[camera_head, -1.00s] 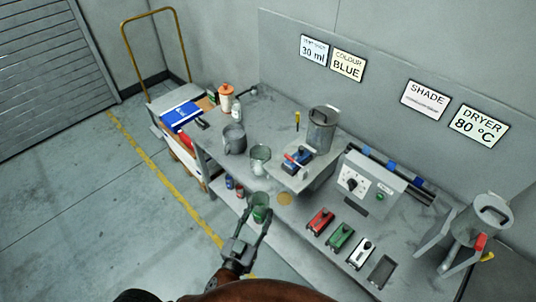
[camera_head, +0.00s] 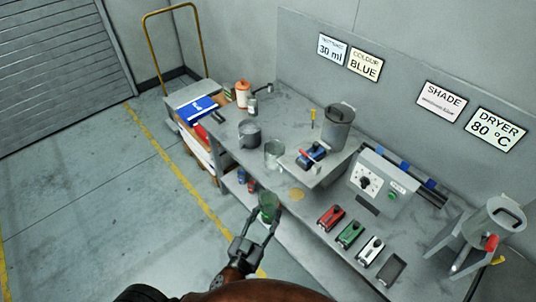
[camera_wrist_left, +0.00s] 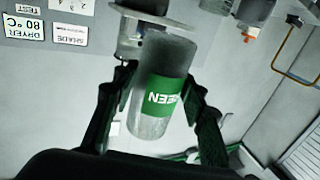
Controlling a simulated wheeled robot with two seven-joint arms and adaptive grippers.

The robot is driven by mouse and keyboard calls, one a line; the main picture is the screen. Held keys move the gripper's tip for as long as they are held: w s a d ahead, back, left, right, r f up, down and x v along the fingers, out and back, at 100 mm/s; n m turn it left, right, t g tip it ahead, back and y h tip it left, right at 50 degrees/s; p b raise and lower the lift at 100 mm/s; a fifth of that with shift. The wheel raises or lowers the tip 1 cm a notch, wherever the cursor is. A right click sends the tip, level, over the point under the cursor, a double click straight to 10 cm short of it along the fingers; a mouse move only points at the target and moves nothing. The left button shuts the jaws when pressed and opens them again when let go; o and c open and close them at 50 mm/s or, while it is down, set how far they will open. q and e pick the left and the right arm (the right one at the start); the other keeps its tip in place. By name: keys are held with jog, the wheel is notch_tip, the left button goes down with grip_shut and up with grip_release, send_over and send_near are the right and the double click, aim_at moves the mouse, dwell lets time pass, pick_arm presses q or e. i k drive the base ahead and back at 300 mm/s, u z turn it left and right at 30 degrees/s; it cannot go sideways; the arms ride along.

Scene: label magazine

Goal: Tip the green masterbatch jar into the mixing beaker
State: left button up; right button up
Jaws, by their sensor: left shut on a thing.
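The green masterbatch jar (camera_head: 268,209) is in my left gripper (camera_head: 262,226), in front of the bench's near edge. The jar looks roughly upright in the head view. A clear glass vessel (camera_head: 274,153), probably the mixing beaker, stands on the bench beyond the jar, apart from it. Whether anything is in it is unclear. My right gripper is not in view.
A grey jug (camera_head: 249,132) stands left of the glass vessel. A platform with a blue device (camera_head: 312,155) and a grey canister (camera_head: 338,125) are to its right. Red (camera_head: 331,218), green (camera_head: 351,234) and white (camera_head: 371,250) blocks lie nearer. Small jars (camera_head: 241,176) sit low at the bench's left.

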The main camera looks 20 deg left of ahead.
aim_at(274, 149)
jog(key=k, duration=1.15)
jog(key=u, duration=0.55)
jog(key=i, duration=0.4)
jog(key=u, duration=0.8)
jog(key=i, duration=1.9)
jog(key=z, duration=1.1)
jog(key=i, duration=0.3)
jog(key=z, duration=0.45)
